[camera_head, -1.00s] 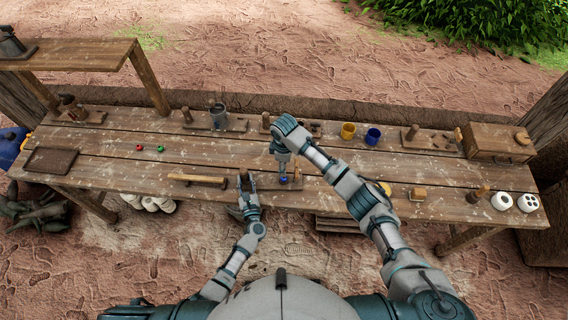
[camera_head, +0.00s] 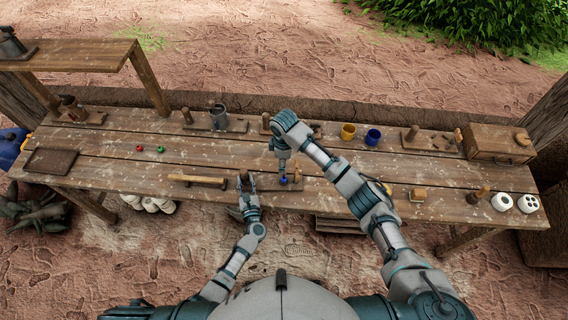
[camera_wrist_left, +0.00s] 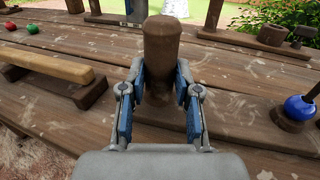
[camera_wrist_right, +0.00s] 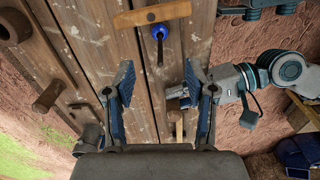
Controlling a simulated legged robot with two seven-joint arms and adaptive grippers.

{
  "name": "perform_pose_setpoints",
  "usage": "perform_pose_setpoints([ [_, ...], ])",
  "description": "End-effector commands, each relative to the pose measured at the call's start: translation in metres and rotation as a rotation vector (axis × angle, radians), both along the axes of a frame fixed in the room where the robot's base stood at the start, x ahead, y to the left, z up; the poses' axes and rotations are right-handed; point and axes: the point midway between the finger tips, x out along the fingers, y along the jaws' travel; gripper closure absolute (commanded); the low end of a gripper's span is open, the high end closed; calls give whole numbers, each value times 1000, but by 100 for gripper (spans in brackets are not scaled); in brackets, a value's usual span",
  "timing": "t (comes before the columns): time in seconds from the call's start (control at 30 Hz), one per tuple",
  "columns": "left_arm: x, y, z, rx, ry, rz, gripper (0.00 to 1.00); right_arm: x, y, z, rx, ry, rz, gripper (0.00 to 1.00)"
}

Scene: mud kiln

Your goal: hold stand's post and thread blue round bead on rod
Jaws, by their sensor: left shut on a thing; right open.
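My left gripper (camera_wrist_left: 160,95) is shut on the brown upright post (camera_wrist_left: 162,50) of the stand, and it also shows in the head view (camera_head: 245,180). The blue round bead (camera_head: 283,180) is to the right of the left gripper, low at the stand. In the left wrist view the bead (camera_wrist_left: 300,107) sits just above a brown round base. In the right wrist view the bead (camera_wrist_right: 160,32) appears around a thin dark rod (camera_wrist_right: 160,52). My right gripper (camera_wrist_right: 158,75) is open above the bead, its fingers apart and empty.
A wooden bar (camera_head: 198,181) lies left of the stand, with red (camera_head: 139,148) and green (camera_head: 160,149) beads further left. Yellow (camera_head: 348,131) and blue (camera_head: 373,136) cups stand at the back. A wooden box (camera_head: 497,142) stands at the right end.

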Motion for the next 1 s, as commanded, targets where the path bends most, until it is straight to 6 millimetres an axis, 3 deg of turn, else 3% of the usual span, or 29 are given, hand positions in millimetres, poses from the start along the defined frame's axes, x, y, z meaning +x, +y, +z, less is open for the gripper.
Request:
perform_pose_setpoints([
  [0.5, -1, 0, -3, 0, 6, -1, 100, 0, 0, 33, -1, -1, 0, 44],
  [0.83, -1, 0, -3, 0, 6, -1, 100, 0, 0, 36, -1, 0, 0, 44],
  [0.87, -1, 0, -3, 0, 6, -1, 63, 0, 0, 36, -1, 0, 0, 44],
  [0.97, -1, 0, -2, 0, 5, 0, 39, 0, 0, 36, -1, 0, 0, 44],
  [1.0, -1, 0, -2, 0, 4, 0, 39, 0, 0, 36, -1, 0, 0, 44],
])
